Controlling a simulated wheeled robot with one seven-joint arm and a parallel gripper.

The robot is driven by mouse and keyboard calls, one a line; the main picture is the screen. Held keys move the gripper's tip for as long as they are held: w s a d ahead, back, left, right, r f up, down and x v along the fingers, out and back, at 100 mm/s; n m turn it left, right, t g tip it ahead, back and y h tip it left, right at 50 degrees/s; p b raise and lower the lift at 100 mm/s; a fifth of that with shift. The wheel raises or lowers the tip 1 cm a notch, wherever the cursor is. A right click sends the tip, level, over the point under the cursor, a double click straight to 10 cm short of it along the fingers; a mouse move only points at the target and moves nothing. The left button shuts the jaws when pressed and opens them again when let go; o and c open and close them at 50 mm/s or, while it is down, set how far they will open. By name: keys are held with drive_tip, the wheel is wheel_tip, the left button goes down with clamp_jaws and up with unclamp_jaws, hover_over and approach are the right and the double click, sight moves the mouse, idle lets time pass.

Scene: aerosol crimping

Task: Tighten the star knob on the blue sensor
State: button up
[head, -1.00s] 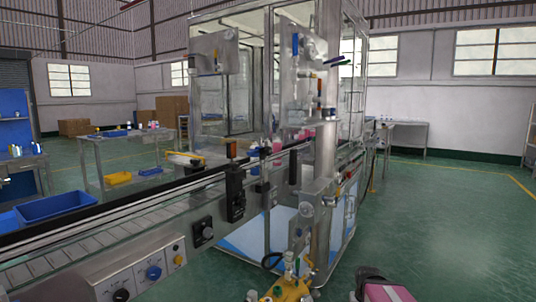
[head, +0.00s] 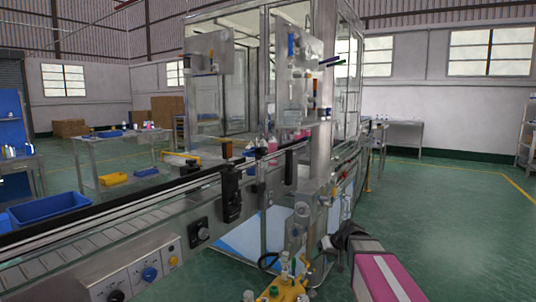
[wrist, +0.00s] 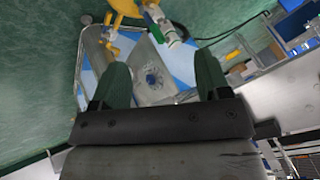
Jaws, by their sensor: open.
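My gripper (head: 335,242) is low beside the machine's front post in the head view, at the end of my pink and grey arm. In the wrist view the two green fingers of my gripper (wrist: 161,78) are wide apart with nothing between their tips. Beyond them is a grey plate with a round, lobed knob (wrist: 153,79), apart from the fingers. A round knob (head: 302,209) also shows on the post's lower bracket in the head view; I cannot tell if it is the same one. A small blue part (head: 291,45) is high on the upper plate. I cannot tell which part is the blue sensor.
The conveyor (head: 110,222) runs along the left to the glazed machine. A yellow valve unit with hoses (head: 285,290) stands low in front of my gripper, and also shows at the wrist view's top (wrist: 126,8). Green floor (head: 450,225) is free on the right.

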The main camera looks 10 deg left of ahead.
drive_tip(key=w+a+r+n+t+y, duration=0.1)
drive_tip(key=w+a+r+n+y, duration=0.2)
drive_tip(key=r, duration=0.6)
drive_tip(key=w+a+r+n+t+y, duration=0.1)
drive_tip(key=w+a+r+y, duration=0.1)
drive_tip(key=w+a+r, duration=0.55)
drive_tip(key=n+t+y, duration=0.1)
drive_tip(key=n+y, duration=0.2)
drive_tip(key=y, duration=0.2)
approach(266, 152)
drive_tip(key=shift+t, duration=0.3)
drive_tip(key=x, duration=0.8)
drive_tip(key=shift+a, duration=0.45)
drive_tip(key=shift+s, duration=0.1)
drive_tip(key=c, duration=0.9)
